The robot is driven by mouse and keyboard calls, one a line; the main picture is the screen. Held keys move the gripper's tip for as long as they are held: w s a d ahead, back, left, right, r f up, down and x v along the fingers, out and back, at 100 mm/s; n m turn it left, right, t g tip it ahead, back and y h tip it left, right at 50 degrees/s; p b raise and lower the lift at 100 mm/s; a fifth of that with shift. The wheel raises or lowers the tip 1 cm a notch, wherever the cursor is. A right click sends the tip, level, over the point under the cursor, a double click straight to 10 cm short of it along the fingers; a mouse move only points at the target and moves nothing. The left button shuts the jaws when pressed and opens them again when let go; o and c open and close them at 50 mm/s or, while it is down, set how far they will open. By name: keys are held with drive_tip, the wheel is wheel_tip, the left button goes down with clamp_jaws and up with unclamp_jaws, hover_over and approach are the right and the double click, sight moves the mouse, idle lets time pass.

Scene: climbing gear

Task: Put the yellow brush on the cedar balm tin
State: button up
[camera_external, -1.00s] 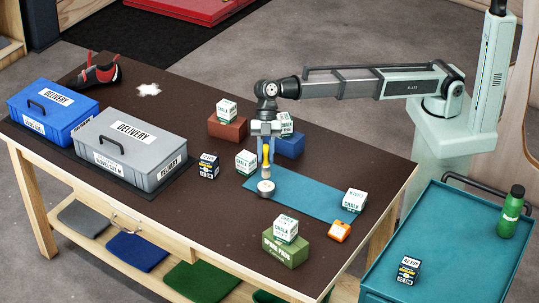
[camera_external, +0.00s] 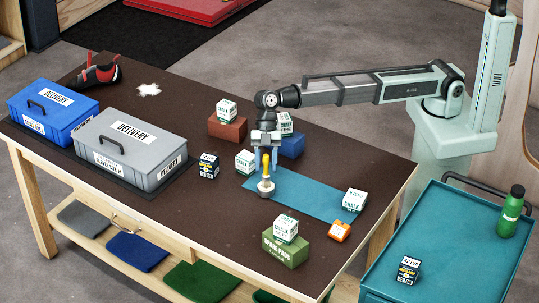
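The yellow brush (camera_external: 266,164) stands about upright, handle up and pale bristle end down, over the round cedar balm tin (camera_external: 264,193). Its lower end appears to rest on the tin's top. My gripper (camera_external: 266,157) points down above the tin. Its fingers are apart, one on each side of the brush handle, with a gap showing on both sides. The bristle end hides part of the tin's top.
A chalk box (camera_external: 245,162) and a dark blue box (camera_external: 208,165) stand left of the tin. A green block (camera_external: 286,246) carrying a chalk box is in front. Red (camera_external: 227,127) and blue blocks (camera_external: 292,145) stand behind. An orange item (camera_external: 340,231) lies right. Grey (camera_external: 130,147) and blue (camera_external: 53,107) crates stand left.

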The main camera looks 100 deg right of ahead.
drive_tip(key=shift+o, duration=0.5)
drive_tip(key=shift+r, duration=0.25)
drive_tip(key=v, duration=1.1)
drive_tip(key=shift+d+r, duration=0.25)
drive_tip(key=shift+r, duration=0.1)
